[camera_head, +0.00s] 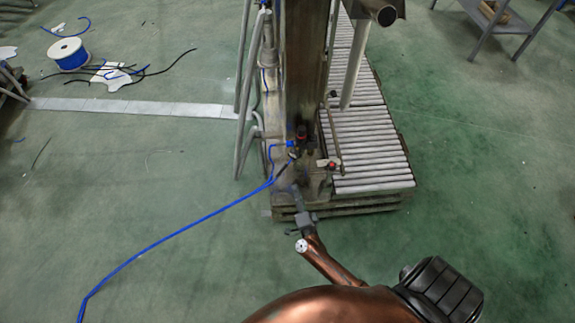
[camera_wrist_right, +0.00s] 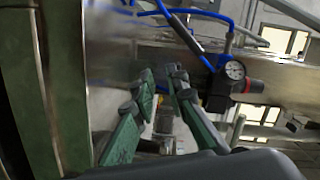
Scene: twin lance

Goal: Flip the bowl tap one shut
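My right gripper (camera_head: 299,192) reaches to the foot of the upright machine column (camera_head: 304,70) in the head view. In the right wrist view its two green fingers (camera_wrist_right: 163,78) stand apart, with a narrow gap between dark tips. I see no object clearly held. My left gripper is not in view.
A blue hose (camera_head: 180,231) runs from the column across the floor to the lower left. A roller conveyor (camera_head: 372,150) stands right of the column. A blue cable spool (camera_head: 68,54) lies far left.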

